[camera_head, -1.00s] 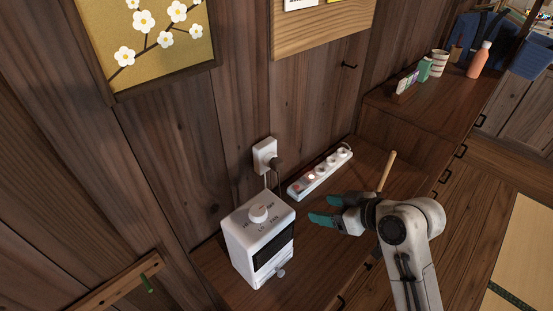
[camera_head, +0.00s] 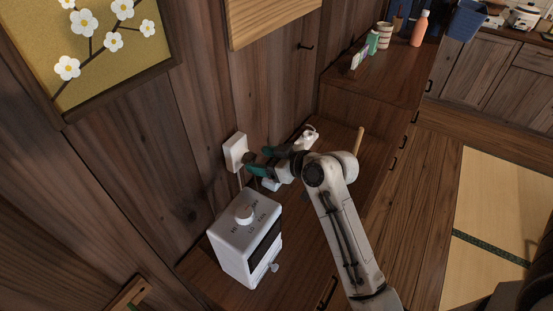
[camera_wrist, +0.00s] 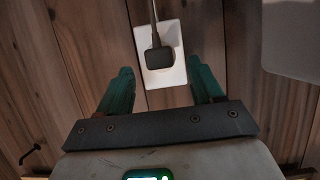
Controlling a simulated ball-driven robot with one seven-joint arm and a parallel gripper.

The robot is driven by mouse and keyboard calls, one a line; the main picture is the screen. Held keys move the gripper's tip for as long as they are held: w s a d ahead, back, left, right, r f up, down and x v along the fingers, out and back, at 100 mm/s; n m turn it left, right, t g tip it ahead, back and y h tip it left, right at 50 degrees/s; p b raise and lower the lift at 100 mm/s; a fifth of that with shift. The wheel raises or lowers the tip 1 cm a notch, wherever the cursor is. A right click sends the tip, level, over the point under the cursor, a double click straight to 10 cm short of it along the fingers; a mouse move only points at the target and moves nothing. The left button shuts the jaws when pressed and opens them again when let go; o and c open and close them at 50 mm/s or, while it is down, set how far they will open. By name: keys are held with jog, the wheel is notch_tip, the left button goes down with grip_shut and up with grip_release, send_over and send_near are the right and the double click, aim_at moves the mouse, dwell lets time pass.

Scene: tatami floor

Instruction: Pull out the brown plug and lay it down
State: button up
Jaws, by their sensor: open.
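The brown plug (camera_wrist: 156,60) sits in a white wall outlet (camera_wrist: 171,75), its dark cord running to the top of the wrist view. In the head view the outlet (camera_head: 234,150) is on the plank wall, and the plug (camera_head: 249,158) is partly hidden by my fingers. My gripper (camera_head: 259,161) is open, with its teal fingertips pointing at the wall close to the plug. In the wrist view one finger is on each side of the plug, with gaps; I cannot tell whether the tips reach past it.
A white appliance with a dial (camera_head: 246,232) stands on the wooden cabinet below the outlet. A wooden stick (camera_head: 357,141) stands at the right. Bottles and a cup (camera_head: 384,36) are on the higher shelf.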

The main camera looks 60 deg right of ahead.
jog(key=shift+x, duration=1.1)
jog(key=shift+c, duration=0.3)
jog(key=c, duration=1.1)
jog(key=shift+s, duration=0.15)
jog(key=shift+s+f, duration=0.1)
jog(key=shift+s, duration=0.3)
jog(key=shift+s, duration=0.3)
jog(key=shift+s, duration=0.35)
jog(key=shift+s+p, duration=0.3)
jog(key=shift+s, duration=0.05)
